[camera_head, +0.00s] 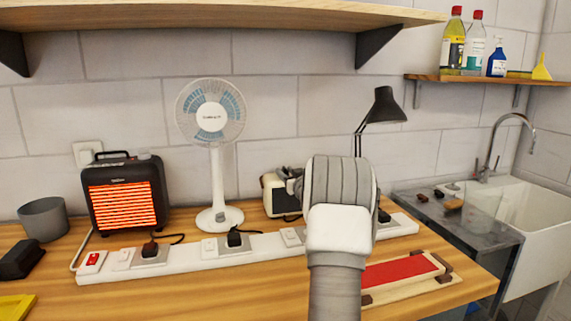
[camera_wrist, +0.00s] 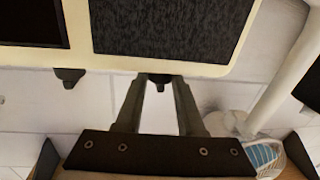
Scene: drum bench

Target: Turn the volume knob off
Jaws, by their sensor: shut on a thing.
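A cream radio-like device (camera_head: 272,193) stands on the bench in the head view, largely hidden behind my arm and hand. In the wrist view its cream body (camera_wrist: 82,45) fills the top, with a dark speaker grille (camera_wrist: 170,25). A small dark knob (camera_wrist: 158,79) sits at its edge, between the tips of my gripper (camera_wrist: 159,84). My gripper is shut on this knob. A second dark knob (camera_wrist: 68,76) is to the left, clear of the fingers. No label or mark on either knob is readable. In the head view my fingertips are hidden.
A white fan (camera_head: 211,140) and a glowing heater (camera_head: 124,194) stand left of the device. A long white power strip (camera_head: 190,262) with switches and plugs runs in front. A black lamp (camera_head: 384,106) stands behind, and a red-topped board (camera_head: 400,270) lies at right.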

